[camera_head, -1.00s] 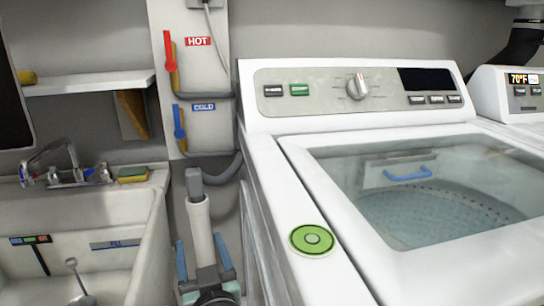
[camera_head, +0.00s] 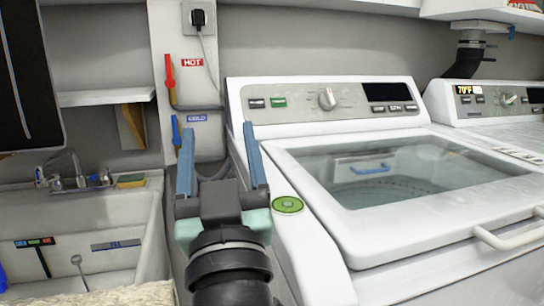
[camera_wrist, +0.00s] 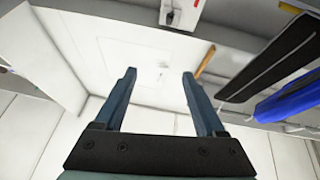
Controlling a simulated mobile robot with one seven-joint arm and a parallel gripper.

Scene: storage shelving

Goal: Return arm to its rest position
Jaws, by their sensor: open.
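My gripper (camera_head: 218,160) stands upright in the head view, in front of the gap between the sink and the washing machine. Its two blue fingers point up and are spread apart with nothing between them. In the wrist view my gripper (camera_wrist: 160,88) is also open and empty, with pale wall-like surfaces beyond the fingers. The lower part of my arm runs out of the bottom of the head view.
A white washing machine (camera_head: 318,240) with a glass lid is close on the right, with a green round disc (camera_head: 287,205) on its corner. A sink (camera_head: 110,210) is on the left. Red (camera_head: 169,72) and blue (camera_head: 176,130) valve handles are on the wall behind.

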